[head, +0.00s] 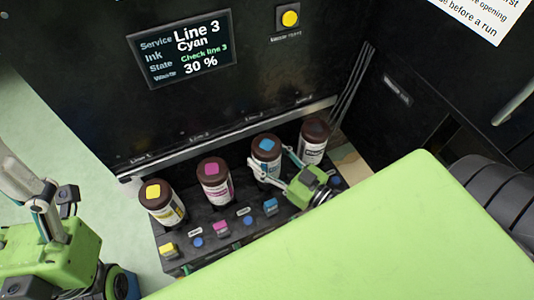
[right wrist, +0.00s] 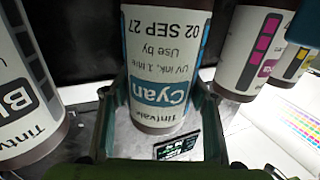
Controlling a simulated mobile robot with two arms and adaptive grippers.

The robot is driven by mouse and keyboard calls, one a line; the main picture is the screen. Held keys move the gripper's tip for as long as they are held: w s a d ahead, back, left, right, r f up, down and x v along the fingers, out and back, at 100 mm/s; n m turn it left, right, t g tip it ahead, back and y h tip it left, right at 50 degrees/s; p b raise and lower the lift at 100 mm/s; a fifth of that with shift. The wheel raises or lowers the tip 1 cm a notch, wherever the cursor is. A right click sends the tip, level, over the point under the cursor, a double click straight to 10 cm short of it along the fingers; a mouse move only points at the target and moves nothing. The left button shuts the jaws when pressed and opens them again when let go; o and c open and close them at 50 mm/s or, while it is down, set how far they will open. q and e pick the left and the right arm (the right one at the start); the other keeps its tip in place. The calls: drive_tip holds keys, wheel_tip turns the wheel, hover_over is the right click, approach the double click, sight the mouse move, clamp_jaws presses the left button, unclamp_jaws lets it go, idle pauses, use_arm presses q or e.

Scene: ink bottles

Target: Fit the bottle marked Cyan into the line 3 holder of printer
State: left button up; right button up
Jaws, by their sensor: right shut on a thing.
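The Cyan bottle (head: 266,147), brown with a blue-marked cap, is upright at the third place from the left in the printer's row of holders. My right gripper (head: 270,170) is shut on its sides. In the right wrist view the Cyan bottle (right wrist: 158,60) appears upside down between the two fingers, its label reading Cyan. Its base and the line 3 holder's seat are hidden, so I cannot tell whether it is fully seated. The printer screen (head: 184,48) reads Line 3, Cyan, Check line 3, 30 %. My left gripper (head: 30,190) is at the left edge, away from the bottles; its opening is unclear.
A yellow-marked bottle (head: 161,205) and a magenta-marked bottle (head: 215,180) stand to the left. A black-ink bottle (head: 313,140) stands close on the right. Coloured blocks (head: 222,229) and blue buttons line the front ledge. A yellow button (head: 289,18) is on the panel above.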

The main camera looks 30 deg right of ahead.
idle(0.4)
drive_tip(key=shift+f, duration=0.4)
drive_tip(key=o, duration=1.6)
drive_tip(key=shift+f, duration=0.15)
drive_tip(key=v, duration=1.2)
